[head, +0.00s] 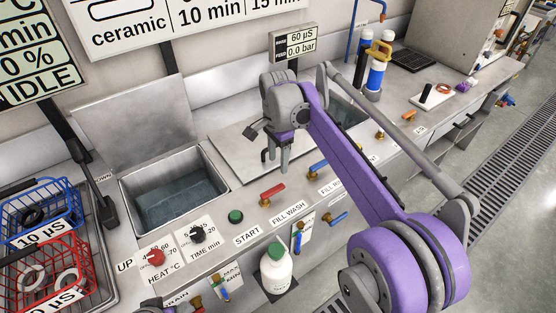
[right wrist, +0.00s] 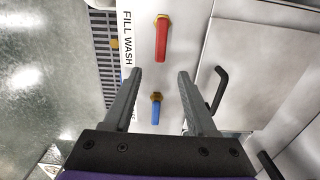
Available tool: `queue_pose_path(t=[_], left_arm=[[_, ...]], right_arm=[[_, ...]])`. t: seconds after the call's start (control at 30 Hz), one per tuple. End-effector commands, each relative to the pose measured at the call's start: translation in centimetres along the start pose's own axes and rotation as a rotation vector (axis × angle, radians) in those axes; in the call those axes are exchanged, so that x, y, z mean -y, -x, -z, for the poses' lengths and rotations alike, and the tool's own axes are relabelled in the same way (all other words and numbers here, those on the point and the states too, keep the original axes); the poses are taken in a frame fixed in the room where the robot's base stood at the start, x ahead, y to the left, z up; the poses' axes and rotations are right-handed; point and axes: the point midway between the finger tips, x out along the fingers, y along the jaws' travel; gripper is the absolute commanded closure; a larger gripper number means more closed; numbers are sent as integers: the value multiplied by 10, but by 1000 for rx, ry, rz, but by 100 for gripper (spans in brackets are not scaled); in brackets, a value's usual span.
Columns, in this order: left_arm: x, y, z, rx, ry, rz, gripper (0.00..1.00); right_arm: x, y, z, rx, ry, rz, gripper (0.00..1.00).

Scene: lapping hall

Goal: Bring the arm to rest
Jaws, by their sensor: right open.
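My right arm is purple and grey and reaches in from the lower right of the head view. Its right gripper (head: 275,158) points down above the steel bench, near the closed lid (head: 237,148) and behind the red-handled valve (head: 272,191). In the right wrist view the two fingers of this gripper (right wrist: 160,75) stand apart with nothing held between them. Beyond them show the red valve handle (right wrist: 161,42) and the blue valve handle (right wrist: 155,110), marked FILL WASH. My left gripper does not show.
An open tank (head: 175,190) with liquid lies left of the gripper. A blue basket (head: 40,210) and a red basket (head: 45,272) stand at far left. A white bottle (head: 276,268) hangs at the bench front. A floor grate (head: 500,95) runs at right.

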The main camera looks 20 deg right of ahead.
Motion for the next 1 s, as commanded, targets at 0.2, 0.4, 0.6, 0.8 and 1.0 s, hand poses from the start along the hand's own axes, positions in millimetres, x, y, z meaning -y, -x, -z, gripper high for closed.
queue_pose_path(t=[0.2, 0.4, 0.6, 0.8, 1.0], left_arm=[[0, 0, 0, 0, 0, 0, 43], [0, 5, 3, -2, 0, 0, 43], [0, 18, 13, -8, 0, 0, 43], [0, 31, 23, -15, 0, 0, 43], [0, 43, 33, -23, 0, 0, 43]], right_arm=[[0, 0, 0, 0, 0, 0, 43], [-19, 10, -3, -11, 87, 32, 43], [-80, 24, -14, -66, 371, 127, 43], [-151, 17, -29, -164, 685, 214, 43], [-218, -10, -46, -289, 980, 270, 43]])
